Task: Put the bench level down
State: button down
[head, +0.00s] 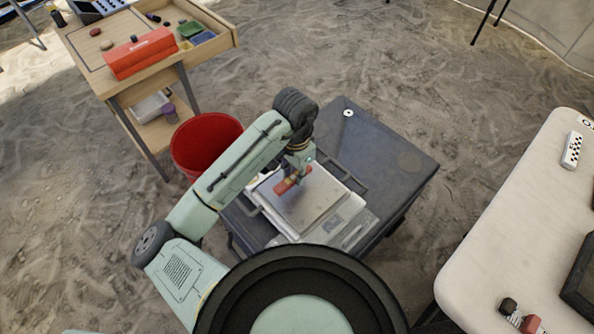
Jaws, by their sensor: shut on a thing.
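My gripper (297,173) points down over the scale on the dark table and is shut on a small red-orange piece, seemingly the bench level (286,185). The piece lies across the jaws above the silver plate of the scale (312,213). I cannot tell whether it touches the plate. My arm and jaws hide part of it.
The dark table (400,160) has a small white ring (348,113) near its back edge. A red bucket (206,140) stands left of it. A wooden bench (85,45) with an orange box (140,53) is at upper left. A white table (510,215) is at right.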

jog(key=shift+w+d, duration=0.1)
jog(key=shift+w, duration=0.65)
jog(key=shift+w+f+p, duration=0.2)
jog(key=shift+f+p, duration=0.35)
jog(key=shift+f, duration=1.3)
jog(key=shift+f, duration=0.2)
jog(key=c, duration=1.4)
grip_release()
notch_tip(320, 180, up, 12)
jog(key=shift+d+r, duration=0.1)
jog(key=shift+r, duration=0.15)
